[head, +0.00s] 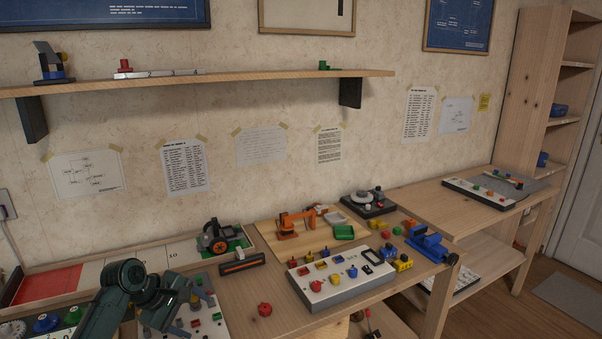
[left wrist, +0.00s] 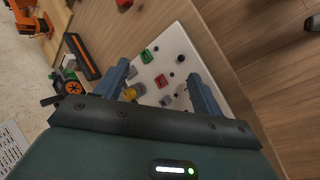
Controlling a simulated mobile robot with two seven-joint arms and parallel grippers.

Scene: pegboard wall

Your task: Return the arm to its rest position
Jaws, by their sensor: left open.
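My left arm (head: 125,283) is dark green and comes in at the lower left of the head view. My left gripper (head: 192,314) is low over a white board with small coloured pieces (head: 218,328). In the left wrist view the two blue-grey fingers of the gripper (left wrist: 158,69) stand wide apart with nothing between them. The same board (left wrist: 175,39) lies below them there, with green, red, yellow and grey pieces on it. I cannot tell the exact height of the fingers above the board. My right gripper is in neither view.
An orange-and-black bar (head: 242,263) and a wheeled device (head: 218,238) lie behind the gripper. A red piece (head: 265,309) lies on bare table to the right. A switch panel (head: 345,288) and a blue vise (head: 428,243) stand further right. A wall shelf (head: 270,75) hangs above.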

